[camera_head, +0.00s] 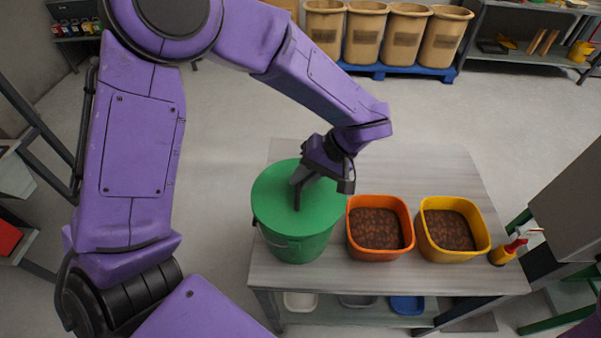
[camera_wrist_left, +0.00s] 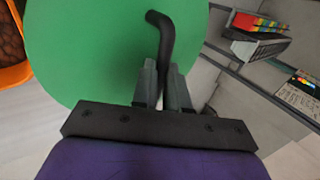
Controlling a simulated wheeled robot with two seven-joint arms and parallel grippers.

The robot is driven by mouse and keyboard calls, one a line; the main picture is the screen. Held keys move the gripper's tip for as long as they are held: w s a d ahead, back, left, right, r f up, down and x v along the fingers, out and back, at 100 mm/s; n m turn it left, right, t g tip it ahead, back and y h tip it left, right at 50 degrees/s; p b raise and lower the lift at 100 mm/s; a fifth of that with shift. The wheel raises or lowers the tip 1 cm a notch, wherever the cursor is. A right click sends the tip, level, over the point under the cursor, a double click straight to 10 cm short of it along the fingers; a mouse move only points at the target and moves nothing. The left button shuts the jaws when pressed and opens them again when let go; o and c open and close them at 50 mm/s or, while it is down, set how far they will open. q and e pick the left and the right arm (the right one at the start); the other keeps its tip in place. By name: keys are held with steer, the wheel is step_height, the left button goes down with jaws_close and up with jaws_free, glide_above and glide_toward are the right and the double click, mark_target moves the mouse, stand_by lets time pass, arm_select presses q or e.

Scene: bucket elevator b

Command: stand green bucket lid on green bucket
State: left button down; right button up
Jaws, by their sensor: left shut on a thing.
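The green bucket (camera_head: 297,248) stands upright at the left end of the table. The round green bucket lid (camera_head: 279,198) lies over its top and covers the opening; whether it is fully seated I cannot tell. My left gripper (camera_head: 299,192) is over the lid, shut on its dark handle. In the left wrist view the green lid (camera_wrist_left: 95,45) fills the upper left, and its bent black handle (camera_wrist_left: 166,40) runs down between the fingers of the gripper (camera_wrist_left: 163,85). My right gripper is not in view.
An orange tub (camera_head: 352,240) and a yellow tub (camera_head: 428,248), both with brown contents, stand right of the bucket on the grey table (camera_head: 390,288). A red and yellow bottle (camera_head: 504,252) is at the right edge. Several tan bins (camera_head: 366,38) stand at the back.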

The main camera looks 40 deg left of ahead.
arm_select(q)
steer(key=shift+s+r, duration=0.2)
steer(key=shift+s, duration=0.3)
steer(key=shift+s+r, duration=0.15)
steer(key=shift+s, duration=0.3)
steer(key=shift+w+f, duration=0.2)
steer(key=shift+f, duration=0.05)
steer(key=c, duration=1.1)
jaws_free()
steer(key=shift+w+f, duration=0.1)
steer(key=shift+w, duration=0.2)
steer(key=shift+s, duration=0.3)
steer(key=b+v, duration=0.1)
steer(key=v, duration=0.9)
steer(key=shift+d+r, duration=0.1)
steer(key=shift+r, duration=0.3)
steer(key=shift+w+f, duration=0.1)
